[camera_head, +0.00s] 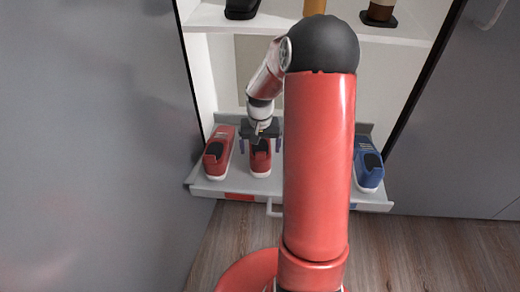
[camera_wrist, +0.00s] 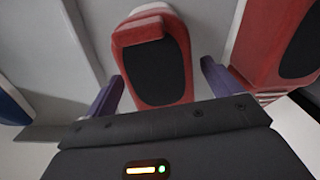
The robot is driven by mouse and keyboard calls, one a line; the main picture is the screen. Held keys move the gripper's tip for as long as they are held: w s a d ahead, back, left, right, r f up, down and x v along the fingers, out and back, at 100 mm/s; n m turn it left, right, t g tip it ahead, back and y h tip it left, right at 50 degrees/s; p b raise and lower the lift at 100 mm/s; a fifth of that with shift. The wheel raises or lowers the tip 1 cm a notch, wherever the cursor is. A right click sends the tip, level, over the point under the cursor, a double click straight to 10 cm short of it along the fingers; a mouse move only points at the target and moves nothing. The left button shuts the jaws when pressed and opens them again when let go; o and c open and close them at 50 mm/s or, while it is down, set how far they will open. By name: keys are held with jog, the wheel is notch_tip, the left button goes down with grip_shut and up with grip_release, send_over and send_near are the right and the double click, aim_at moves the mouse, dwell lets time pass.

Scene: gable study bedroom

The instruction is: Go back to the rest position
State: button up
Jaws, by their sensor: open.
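My gripper (camera_head: 260,145) is open above the pulled-out grey shoe tray (camera_head: 210,187). A red shoe with a dark opening (camera_head: 261,170) stands on the tray below it. In the wrist view, my gripper's two purple fingers (camera_wrist: 163,88) are spread on either side of this shoe (camera_wrist: 155,95), with gaps visible, so it does not appear gripped. A second red shoe (camera_head: 217,158) stands to the left; it also shows at the right of the wrist view (camera_wrist: 255,50). My red arm hides the middle-right of the tray.
A blue shoe (camera_head: 369,168) stands at the tray's right end. The tray's front has a handle (camera_head: 272,210). Above is a white shelf (camera_head: 210,18) holding dark footwear (camera_head: 241,9). Grey panels (camera_head: 90,130) flank the opening. The wooden floor (camera_head: 430,250) is clear at right.

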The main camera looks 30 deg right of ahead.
notch_tip(320, 180, up, 6)
jog(key=shift+r, duration=0.1)
jog(key=s+a+r+n+t+h, duration=0.1)
jog(key=s+a+r, duration=0.4)
jog(key=r, duration=0.2)
jog(key=s+a+r+n+t, duration=0.2)
jog(key=s+a+r, duration=0.2)
jog(key=s+r, duration=0.15)
jog(key=s+a+r+n+t+y, duration=0.1)
jog(key=s+a, duration=0.4)
jog(key=s, duration=0.6)
notch_tip(320, 180, up, 3)
jog(key=shift+s+a+f+n+t, duration=0.1)
jog(key=shift+s+a+n+t, duration=0.15)
jog(key=shift+n+t, duration=0.4)
